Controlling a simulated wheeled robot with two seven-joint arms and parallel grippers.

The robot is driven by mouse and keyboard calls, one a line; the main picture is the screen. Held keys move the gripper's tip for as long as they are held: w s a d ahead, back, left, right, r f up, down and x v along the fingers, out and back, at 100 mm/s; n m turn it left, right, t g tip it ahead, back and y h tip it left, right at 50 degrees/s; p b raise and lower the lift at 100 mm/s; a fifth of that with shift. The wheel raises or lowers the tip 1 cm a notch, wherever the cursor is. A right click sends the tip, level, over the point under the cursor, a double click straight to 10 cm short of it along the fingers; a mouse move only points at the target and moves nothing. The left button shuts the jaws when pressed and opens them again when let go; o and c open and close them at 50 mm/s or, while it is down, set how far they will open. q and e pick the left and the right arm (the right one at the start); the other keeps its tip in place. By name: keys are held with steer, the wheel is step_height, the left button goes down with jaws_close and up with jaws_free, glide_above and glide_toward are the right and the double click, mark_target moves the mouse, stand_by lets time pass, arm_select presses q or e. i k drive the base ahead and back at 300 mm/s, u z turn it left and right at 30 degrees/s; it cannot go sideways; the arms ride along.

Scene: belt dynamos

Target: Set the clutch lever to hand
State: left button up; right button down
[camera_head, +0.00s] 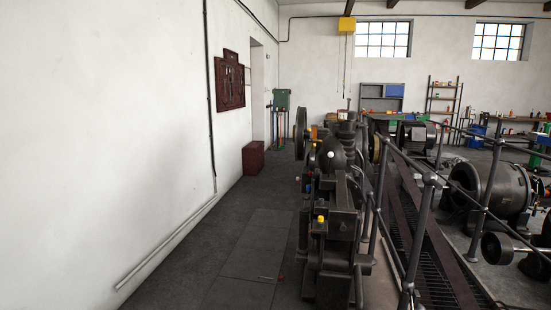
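A dark machine (335,225) stands ahead of me, right of centre. A small white ball knob (331,154) shows near its top, and a yellow knob or cap (320,218) shows lower on its near part. I cannot tell which of these, if either, is the clutch lever, and no hand marking is readable. Neither of my grippers is in view.
A white wall (110,130) runs along the left, with clear dark floor (225,240) between it and the machine. Metal railings (430,190) and a large dark dynamo (490,190) stand to the right.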

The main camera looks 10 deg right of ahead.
mark_target(329, 154)
steer(key=u, duration=0.65)
steer(key=i, duration=0.8)
steer(key=u, duration=0.55)
steer(key=i, duration=0.95)
steer(key=z, duration=0.25)
